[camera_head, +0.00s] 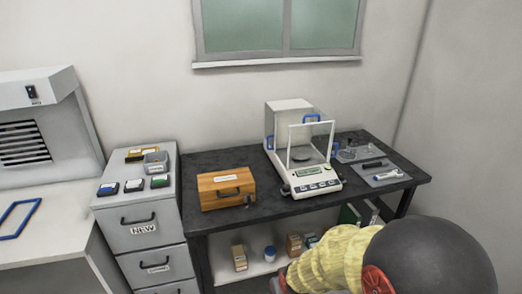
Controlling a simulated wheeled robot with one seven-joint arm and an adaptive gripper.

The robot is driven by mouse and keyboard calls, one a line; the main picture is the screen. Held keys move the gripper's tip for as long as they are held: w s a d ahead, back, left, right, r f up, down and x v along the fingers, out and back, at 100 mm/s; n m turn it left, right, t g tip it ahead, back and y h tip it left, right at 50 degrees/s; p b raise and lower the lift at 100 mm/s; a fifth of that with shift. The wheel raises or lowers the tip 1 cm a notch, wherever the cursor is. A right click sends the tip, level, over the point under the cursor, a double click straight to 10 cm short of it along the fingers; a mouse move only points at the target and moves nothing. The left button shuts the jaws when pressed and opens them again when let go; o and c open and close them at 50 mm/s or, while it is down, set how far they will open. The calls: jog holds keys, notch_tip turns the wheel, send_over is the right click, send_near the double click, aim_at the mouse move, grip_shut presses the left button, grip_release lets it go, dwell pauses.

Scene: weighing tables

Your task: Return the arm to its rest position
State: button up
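My arm shows at the lower right, with a yellow ribbed sleeve, a red ring and a large dark rounded part close to the camera. It covers part of the lower shelf and the front right of the dark table (268,213). My gripper is not in view, so what it holds cannot be seen.
On the dark table stand a wooden box (226,190) and a balance (314,183) with a glass draft shield. A grey mat (376,178) lies at right. A filing cabinet (141,243) and a white bench with a blue frame (18,219) stand left.

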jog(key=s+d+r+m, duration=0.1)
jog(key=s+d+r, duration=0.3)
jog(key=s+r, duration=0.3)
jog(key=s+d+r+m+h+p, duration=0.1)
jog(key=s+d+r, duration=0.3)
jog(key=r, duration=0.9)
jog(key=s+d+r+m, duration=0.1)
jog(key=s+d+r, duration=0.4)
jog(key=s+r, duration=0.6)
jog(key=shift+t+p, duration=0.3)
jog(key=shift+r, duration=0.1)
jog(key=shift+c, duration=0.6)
